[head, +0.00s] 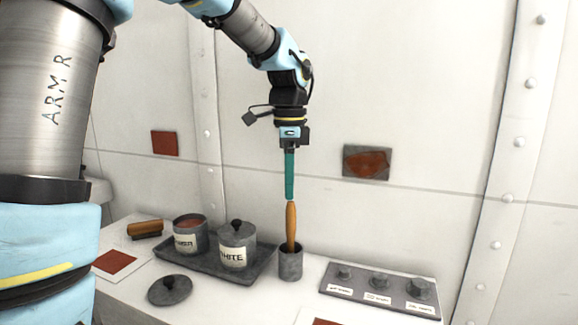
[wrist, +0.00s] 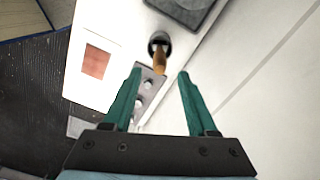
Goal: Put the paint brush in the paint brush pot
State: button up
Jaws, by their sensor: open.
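The paint brush (head: 291,226) stands in the grey paint brush pot (head: 290,266), its orange-brown wooden handle rising out of the mouth. Its lower end is hidden inside the pot. My gripper (head: 290,197) points down right above the handle's top, with its teal fingers seen edge-on. In the wrist view my gripper (wrist: 158,76) has its two fingers spread wide with nothing between them. The brush handle (wrist: 159,62) shows beyond the fingertips there, sticking out of the dark pot (wrist: 158,40).
Left of the pot, a dark tray (head: 205,272) holds an open tin (head: 189,240) and a lidded tin marked WHITE (head: 237,252). A loose lid (head: 169,290) lies in front. A block with several knobs (head: 378,293) is to the right. The wall stands close behind.

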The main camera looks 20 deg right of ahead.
notch_tip(320, 180, up, 6)
jog(key=f, duration=0.1)
jog(key=w+a+f+n, duration=0.2)
jog(key=a+f+n, duration=0.8)
jog(key=a, duration=0.5)
jog(key=s+a+f+n, duration=0.3)
jog(key=a+f+n, duration=0.2)
jog(key=a, duration=0.2)
jog(key=s+a+f+n+t, duration=0.1)
jog(key=s+a+f+n, duration=0.2)
jog(key=a+f+n, duration=0.2)
jog(key=a+n, duration=0.1)
jog(key=a, duration=0.2)
jog(key=shift+t+b, duration=0.3)
